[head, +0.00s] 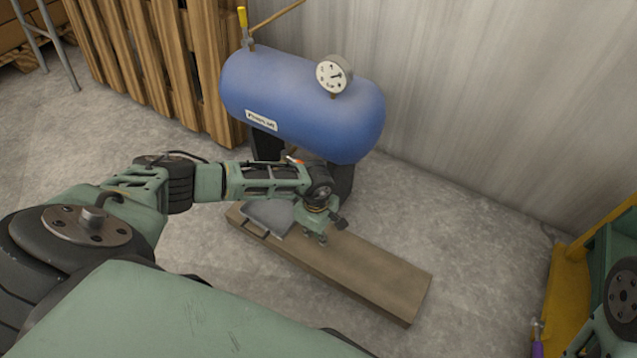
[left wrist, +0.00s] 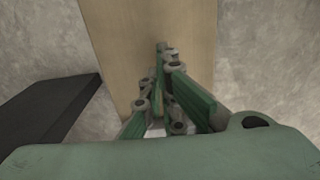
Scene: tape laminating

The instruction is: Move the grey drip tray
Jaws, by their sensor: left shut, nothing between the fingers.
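The grey drip tray (head: 268,217) is a shallow tray on the left end of a wooden plank (head: 375,273) on the floor. My arm hides part of its far side. My left gripper (head: 322,238) points down over the plank, just right of the tray. Its fingers are shut with nothing between them. In the left wrist view the left gripper (left wrist: 165,50) shows closed above the bare wood (left wrist: 115,55). I cannot tell from there whether the fingertips touch the plank. My right gripper is not in view.
A blue pressure tank (head: 300,100) with a round gauge (head: 334,74) stands behind the plank on dark feet. Wooden pallets (head: 150,60) lean at the back left. A yellow frame (head: 570,285) stands at the right. The concrete floor right of the plank is clear.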

